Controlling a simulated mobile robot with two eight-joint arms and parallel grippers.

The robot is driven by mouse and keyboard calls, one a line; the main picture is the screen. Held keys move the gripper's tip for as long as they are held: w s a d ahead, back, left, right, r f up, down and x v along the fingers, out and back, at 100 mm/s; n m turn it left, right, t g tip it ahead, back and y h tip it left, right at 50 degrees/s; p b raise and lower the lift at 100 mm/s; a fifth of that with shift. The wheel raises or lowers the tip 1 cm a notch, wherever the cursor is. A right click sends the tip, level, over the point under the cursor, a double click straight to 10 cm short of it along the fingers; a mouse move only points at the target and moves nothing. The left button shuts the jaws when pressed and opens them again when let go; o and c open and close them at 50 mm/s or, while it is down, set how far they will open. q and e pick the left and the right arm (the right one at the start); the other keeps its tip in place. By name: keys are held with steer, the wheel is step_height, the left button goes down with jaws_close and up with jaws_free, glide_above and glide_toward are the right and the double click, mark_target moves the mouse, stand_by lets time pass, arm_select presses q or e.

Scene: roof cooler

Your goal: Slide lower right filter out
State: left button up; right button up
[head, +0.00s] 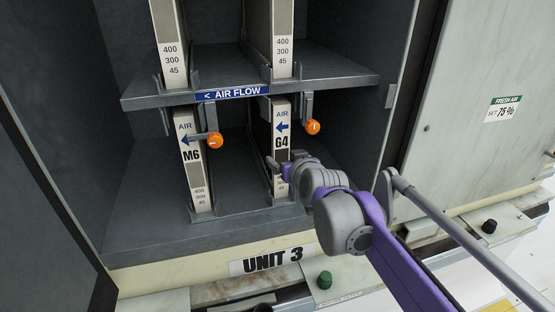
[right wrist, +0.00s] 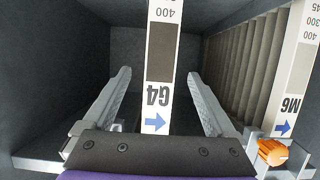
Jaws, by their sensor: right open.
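The lower right filter is a thin upright panel marked G4 (head: 281,143), standing in its slot in the lower compartment with a blue arrow on its front edge. It also shows upside down in the right wrist view (right wrist: 160,60). My right gripper (head: 285,165) is open at the front of this filter. In the right wrist view its two fingers (right wrist: 159,82) lie one on each side of the G4 edge, with visible gaps, so it is not clamped. The right arm hides part of the compartment floor. My left gripper is not in view.
The M6 filter (head: 194,165) stands to the left. Orange knobs (head: 215,140) (head: 313,127) sit beside the filter tops. A shelf with the AIR FLOW label (head: 233,93) is above. An open door (head: 50,150) bounds the left side. The UNIT 3 sill (head: 185,271) is below.

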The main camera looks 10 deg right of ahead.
steer(key=x, duration=0.9)
steer(key=shift+w+a, duration=0.1)
steer(key=shift+w, duration=0.1)
jaws_close()
